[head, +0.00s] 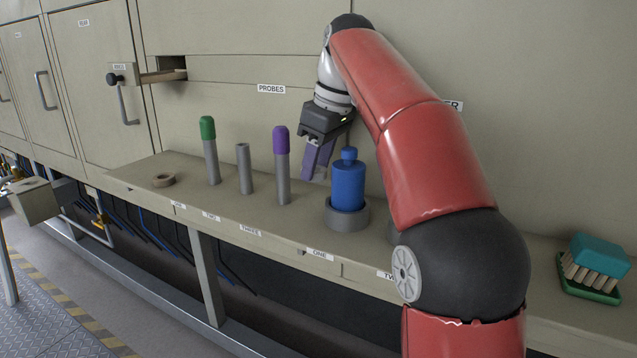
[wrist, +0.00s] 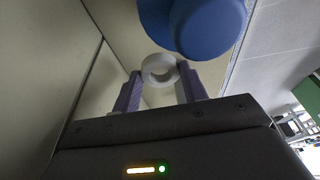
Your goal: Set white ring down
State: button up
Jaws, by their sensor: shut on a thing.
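My gripper (head: 318,160) hangs fingers-down over the ledge, between the purple-capped rod and the blue cylinder. In the wrist view, its purple fingers are shut on the white ring (wrist: 146,73), held near the fingertips with its hole facing the camera. In the head view the ring is mostly hidden by the fingers and hard to make out. The blue cylinder (head: 347,186) stands upright in a grey round holder (head: 347,217), just right of and below my gripper. The same blue thing looms close beyond the ring in the wrist view (wrist: 210,25).
The ledge (head: 145,173) carries a tan ring (head: 163,180) at the left, a green-capped rod (head: 210,150), a bare grey rod (head: 244,168) and a purple-capped rod (head: 282,166). My arm hides the ledge's middle right.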

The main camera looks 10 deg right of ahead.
aim_at(318, 202)
notch_tip(318, 202, down, 4)
jog(key=shift+f+b, duration=0.15)
jog(key=shift+b, duration=0.7)
jog(key=shift+w+d+f, duration=0.1)
jog(key=shift+f, duration=0.15)
jog(key=shift+f, duration=0.1)
jog(key=o, duration=1)
